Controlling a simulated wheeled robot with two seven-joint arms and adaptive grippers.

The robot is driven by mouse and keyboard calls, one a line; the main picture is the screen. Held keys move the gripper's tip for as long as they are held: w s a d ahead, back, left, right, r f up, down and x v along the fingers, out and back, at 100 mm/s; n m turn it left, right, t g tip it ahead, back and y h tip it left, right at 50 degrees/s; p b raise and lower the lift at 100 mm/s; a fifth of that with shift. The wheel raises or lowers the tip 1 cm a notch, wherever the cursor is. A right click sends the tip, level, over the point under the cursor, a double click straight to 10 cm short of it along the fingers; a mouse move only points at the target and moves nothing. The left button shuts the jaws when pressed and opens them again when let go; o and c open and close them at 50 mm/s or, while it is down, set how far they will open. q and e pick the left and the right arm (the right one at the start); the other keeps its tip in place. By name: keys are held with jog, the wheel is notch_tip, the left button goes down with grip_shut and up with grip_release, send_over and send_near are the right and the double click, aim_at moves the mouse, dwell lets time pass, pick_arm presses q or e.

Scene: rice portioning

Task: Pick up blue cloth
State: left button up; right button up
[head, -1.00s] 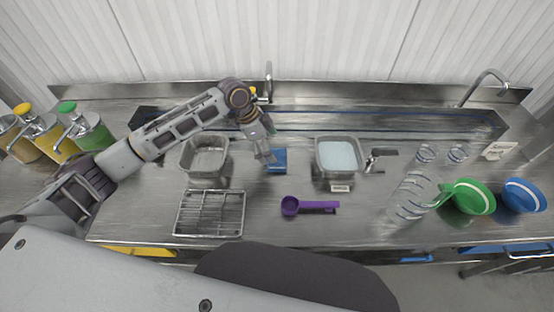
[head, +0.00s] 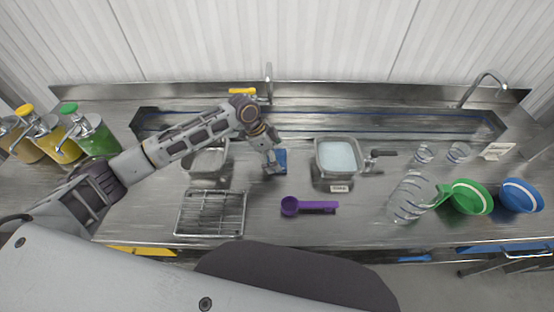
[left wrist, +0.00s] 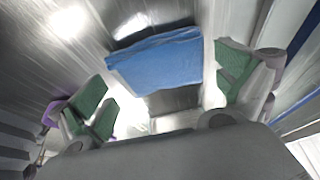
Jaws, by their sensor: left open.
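The blue cloth (head: 281,158) lies on the steel counter between the two metal pans. In the head view my left gripper (head: 272,168) is right over it and hides part of it. In the left wrist view the folded blue cloth (left wrist: 157,60) lies flat, ahead of and between the two fingers. My left gripper (left wrist: 168,100) is open and nothing is between its green-padded fingertips. I cannot tell whether the fingers touch the cloth. My right gripper does not show.
An empty pan (head: 207,176) is left of the cloth and a pan of white contents (head: 315,165) is right of it. A wire rack (head: 210,234) and a purple scoop (head: 290,206) lie in front.

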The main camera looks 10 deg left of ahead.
pick_arm(q)
jog(key=shift+d+f, duration=0.15)
jog(key=shift+f, duration=0.25)
jog(key=c, duration=0.7)
notch_tip(320, 180, up, 10)
jog(key=b, duration=0.1)
dwell(0.6)
dwell(0.3)
jog(key=shift+o, duration=1.3)
jog(key=shift+c, duration=1.2)
